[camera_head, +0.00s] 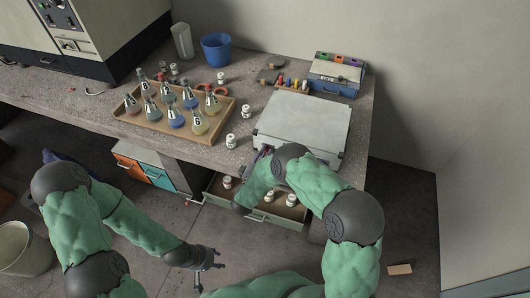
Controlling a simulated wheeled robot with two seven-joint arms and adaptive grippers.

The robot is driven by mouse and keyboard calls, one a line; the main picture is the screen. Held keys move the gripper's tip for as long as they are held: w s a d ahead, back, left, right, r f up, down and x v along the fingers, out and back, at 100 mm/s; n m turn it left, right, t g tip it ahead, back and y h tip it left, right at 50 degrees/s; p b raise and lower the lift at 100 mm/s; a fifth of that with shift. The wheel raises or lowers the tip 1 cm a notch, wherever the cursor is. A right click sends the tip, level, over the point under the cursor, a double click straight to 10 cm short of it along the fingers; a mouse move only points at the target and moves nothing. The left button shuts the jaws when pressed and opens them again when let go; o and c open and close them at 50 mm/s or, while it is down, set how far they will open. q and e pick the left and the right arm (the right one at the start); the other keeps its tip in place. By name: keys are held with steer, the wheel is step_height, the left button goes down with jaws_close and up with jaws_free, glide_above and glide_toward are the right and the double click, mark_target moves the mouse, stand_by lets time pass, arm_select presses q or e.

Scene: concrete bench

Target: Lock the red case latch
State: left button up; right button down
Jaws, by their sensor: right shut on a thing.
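I cannot make out a red case or its latch. A closed pale grey case (303,119) lies flat on the right part of the bench; my right arm covers part of its front. A small blue box (333,86) with purple, orange and green marks stands behind it. My left gripper (210,274) is open and empty, low over the floor, away from the bench.
A wooden tray (157,126) of numbered flasks stands mid-bench, with white bottles nearby. A blue bucket (216,48) and a clear beaker (182,40) stand at the back. Orange and teal drawers (157,174) are below. A bin (22,246) is at left.

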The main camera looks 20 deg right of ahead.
steer(key=shift+a+f+n+p, duration=0.15)
steer(key=shift+n+p, duration=0.35)
steer(key=shift+n, duration=1.8)
steer(key=c, duration=1.1)
jaws_free()
steer(key=shift+c, duration=0.2)
steer(key=v, duration=1.2)
